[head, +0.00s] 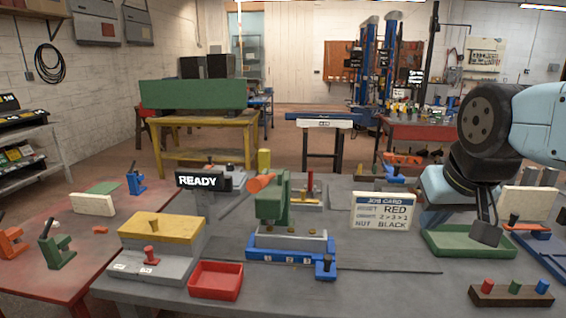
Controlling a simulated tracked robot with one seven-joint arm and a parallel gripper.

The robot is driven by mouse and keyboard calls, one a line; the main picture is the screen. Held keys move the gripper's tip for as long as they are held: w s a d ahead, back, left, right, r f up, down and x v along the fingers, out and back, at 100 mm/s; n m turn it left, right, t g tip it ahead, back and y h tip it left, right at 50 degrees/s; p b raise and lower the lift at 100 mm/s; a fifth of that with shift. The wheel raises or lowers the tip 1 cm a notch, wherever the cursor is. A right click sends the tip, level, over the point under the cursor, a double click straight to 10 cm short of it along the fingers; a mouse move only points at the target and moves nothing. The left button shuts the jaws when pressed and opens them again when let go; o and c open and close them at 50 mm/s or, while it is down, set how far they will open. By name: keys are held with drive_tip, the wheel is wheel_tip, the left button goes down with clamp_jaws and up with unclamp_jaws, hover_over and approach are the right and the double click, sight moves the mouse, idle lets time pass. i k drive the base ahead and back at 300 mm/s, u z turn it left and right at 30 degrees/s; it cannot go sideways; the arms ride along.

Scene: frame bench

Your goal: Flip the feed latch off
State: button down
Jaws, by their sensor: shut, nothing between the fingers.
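My gripper (487,236) is at the right, pointing down and shut, with nothing seen in it. It is over the green tray (437,246), far to the right of the grey box. The grey box (190,262) with a yellow top stands at the left front of the bench. A red knob or lever (151,256) sits on its front ledge, beside small white labels too small to read. It may be the feed latch; no readable label confirms this. I cannot tell which way it is set. A blue block with a black knob (325,268) stands by the blue fixture.
A red tray (216,280) stands right of the grey box. The blue fixture (290,248) with a green press (272,203) is mid-bench. A READY sign (204,181) and a job card (382,211) stand behind. A peg rack (510,294) is at the front right.

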sight(150, 260)
drive_tip(key=z, duration=1.45)
drive_tip(key=i, duration=0.05)
drive_tip(key=u, duration=2.95)
